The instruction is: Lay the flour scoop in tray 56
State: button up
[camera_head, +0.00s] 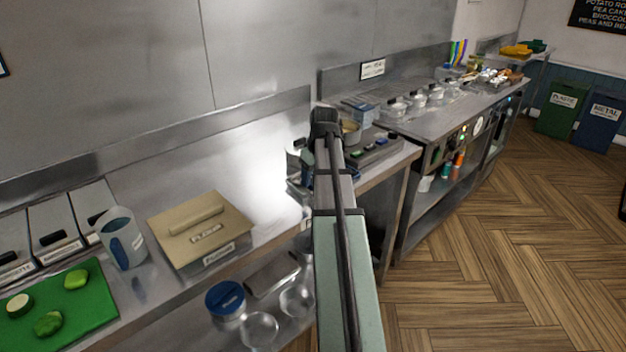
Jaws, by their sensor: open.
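No flour scoop can be made out in this view. A shallow grey tray (374,154) with several small items in it lies on the counter right of my arm. Its number cannot be read, so I cannot tell whether it is tray 56. My arm reaches up the middle of the picture and bends down at its far end. My gripper (299,186) shows only in part, low and left of my forearm, near the gap between the counters. It is open, and I see nothing held in it. My arm hides part of the counter behind it.
A tan lidded box (203,228), a jug with a blue handle (120,240) and a green board (58,306) stand on the left counter. Several lidded containers (415,100) line the right counter. Jars (226,299) sit on the lower shelf. The counter right of the tan box is clear.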

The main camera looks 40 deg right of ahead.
jog(key=v, duration=1.2)
